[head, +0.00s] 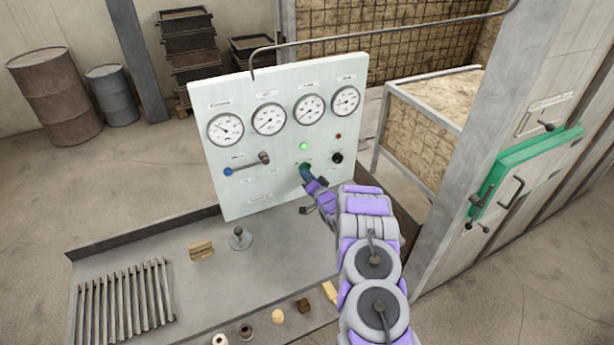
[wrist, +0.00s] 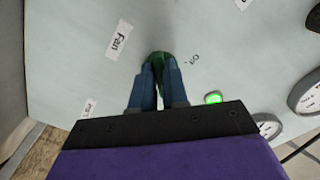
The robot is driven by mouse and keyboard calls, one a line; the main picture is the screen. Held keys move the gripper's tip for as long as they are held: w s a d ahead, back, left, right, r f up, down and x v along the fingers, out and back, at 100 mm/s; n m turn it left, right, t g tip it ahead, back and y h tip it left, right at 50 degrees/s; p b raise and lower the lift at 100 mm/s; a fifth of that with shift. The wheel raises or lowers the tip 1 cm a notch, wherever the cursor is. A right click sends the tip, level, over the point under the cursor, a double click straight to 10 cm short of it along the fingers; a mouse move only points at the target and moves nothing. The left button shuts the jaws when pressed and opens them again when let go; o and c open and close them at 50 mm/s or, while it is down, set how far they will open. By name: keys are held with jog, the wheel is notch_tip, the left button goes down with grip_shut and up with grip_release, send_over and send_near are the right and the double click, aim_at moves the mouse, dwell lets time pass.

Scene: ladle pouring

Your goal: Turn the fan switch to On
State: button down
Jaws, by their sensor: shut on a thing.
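The fan switch is a green knob (wrist: 158,56) on the pale panel (head: 233,93). A "Fan" label (wrist: 118,40) is beside it in the wrist view, and an "On" label (wrist: 194,59) is on its other side. My gripper (wrist: 159,68) is shut on the knob, with its blue fingers covering most of it. In the head view my gripper (head: 305,173) reaches the panel's lower right. A lit green lamp (head: 303,146) is just above it and also shows in the wrist view (wrist: 213,97). The knob's exact angle is hidden by the fingers.
Several gauges (head: 269,119) line the panel's top. A lever (head: 246,164) is left of my gripper, and a black knob (head: 337,158) and a dark red lamp (head: 338,136) are right. A metal bench (head: 180,245) with small blocks lies below. A green-framed door (head: 520,165) is far right.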

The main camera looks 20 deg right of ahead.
jog(key=shift+d, duration=0.1)
jog(key=c, duration=1.1)
grip_release()
jog(key=shift+d, duration=0.15)
jog(key=shift+c, duration=0.2)
jog(key=shift+s, duration=0.1)
jog(key=s+p, duration=0.1)
jog(key=s, duration=1.6)
jog(key=shift+d+p, duration=0.3)
jog(key=shift+f, duration=0.1)
